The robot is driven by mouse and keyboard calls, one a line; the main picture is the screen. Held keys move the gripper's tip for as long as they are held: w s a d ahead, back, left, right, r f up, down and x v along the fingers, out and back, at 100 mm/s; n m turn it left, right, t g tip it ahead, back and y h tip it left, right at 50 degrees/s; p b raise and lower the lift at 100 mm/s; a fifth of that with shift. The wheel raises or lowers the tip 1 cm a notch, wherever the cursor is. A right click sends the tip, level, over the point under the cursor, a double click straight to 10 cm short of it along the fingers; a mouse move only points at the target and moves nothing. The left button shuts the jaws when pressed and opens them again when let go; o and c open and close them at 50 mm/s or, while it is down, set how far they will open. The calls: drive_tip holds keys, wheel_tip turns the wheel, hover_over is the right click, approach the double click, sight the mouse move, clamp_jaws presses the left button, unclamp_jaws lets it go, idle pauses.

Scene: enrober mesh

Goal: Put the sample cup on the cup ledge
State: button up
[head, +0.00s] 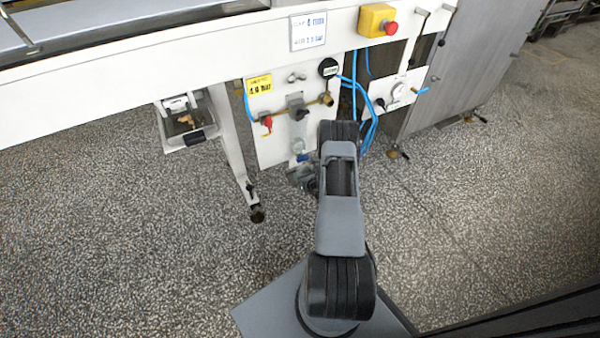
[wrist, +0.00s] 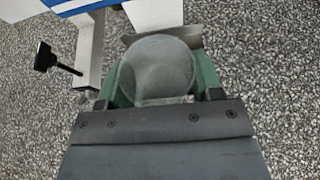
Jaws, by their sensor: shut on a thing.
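The sample cup appears to be the round, greyish, see-through thing (wrist: 158,68) in the middle of the wrist view, seen from its round face. My gripper (wrist: 165,82) is shut on it, with a green finger on each side. In the head view my arm covers much of the gripper, and I cannot make out the cup there. A thin metal plate (wrist: 192,33) shows just beyond the cup in the wrist view. I cannot tell whether it is the cup ledge, or whether the cup touches it. I cannot pick out the ledge surely in the head view.
A white machine frame (head: 150,62) runs across the top, with a slanted leg (head: 232,150) left of my arm. A valve panel (head: 272,125) with blue hoses (head: 362,110) stands close beyond my arm. A small tray (head: 172,133) hangs at left. Speckled floor is free around.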

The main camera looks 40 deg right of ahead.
sight(301, 172)
drive_tip(key=x, duration=0.1)
drive_tip(key=b+x, duration=0.1)
drive_tip(key=x, duration=0.2)
drive_tip(key=shift+w+r+b, duration=0.1)
drive_tip(key=shift+r+b, duration=0.2)
drive_tip(key=shift+b, duration=0.1)
drive_tip(key=shift+f, duration=0.2)
drive_tip(key=shift+f, duration=0.15)
drive_tip(key=o, duration=0.9)
